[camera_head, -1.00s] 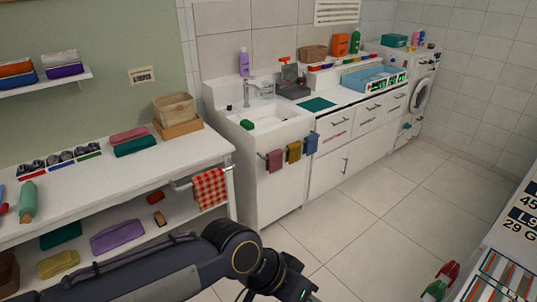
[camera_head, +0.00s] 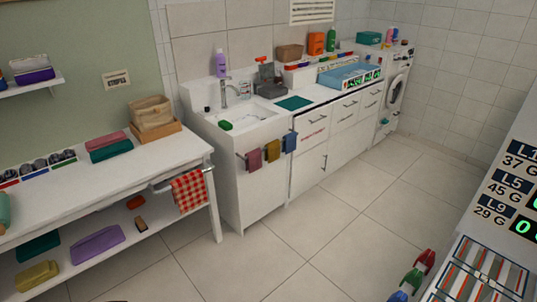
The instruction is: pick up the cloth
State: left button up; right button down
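Several cloths are in view, and I cannot tell which one the task means. A red and white checkered cloth (camera_head: 189,192) hangs over a rail at the right end of the white table. A maroon cloth (camera_head: 253,160), a yellow cloth (camera_head: 272,151) and a blue cloth (camera_head: 290,143) hang from a rail on the front of the sink cabinet. A striped cloth-like item (camera_head: 484,274) lies at the lower right, partly cut off by the frame. Neither of my grippers is in view.
The white table (camera_head: 60,190) at left holds a basket (camera_head: 151,113) and folded items. Its lower shelf holds a purple bundle (camera_head: 97,245). The sink (camera_head: 245,122) stands behind. Labelled panels (camera_head: 510,190) edge the right. The tiled floor (camera_head: 300,235) between is clear.

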aim_at(273, 153)
jog(key=z, duration=0.45)
jog(key=k+z, duration=0.1)
jog(key=z, duration=0.75)
jog(key=k+z, duration=0.1)
jog(key=z, duration=0.8)
jog(key=k+l+z, duration=0.1)
jog(key=z, duration=0.35)
jog(key=l+z, duration=0.1)
jog(key=z, duration=0.35)
jog(key=u, duration=3)
jog(key=i+j+z, duration=0.1)
jog(key=i+z, duration=0.2)
jog(key=z, duration=0.15)
jog(key=i+j+z, duration=0.15)
jog(key=i+z, duration=0.15)
jog(key=z, duration=0.15)
jog(key=i+j+z, duration=0.1)
jog(key=i+j, duration=0.3)
jog(key=i+j+z, duration=0.1)
jog(key=i+j, duration=0.3)
jog(key=i+j+z, duration=0.1)
jog(key=i+j, duration=0.3)
jog(key=j, duration=0.25)
jog(key=i+j+z, duration=0.15)
jog(key=i+j, duration=0.2)
jog(key=j, duration=0.15)
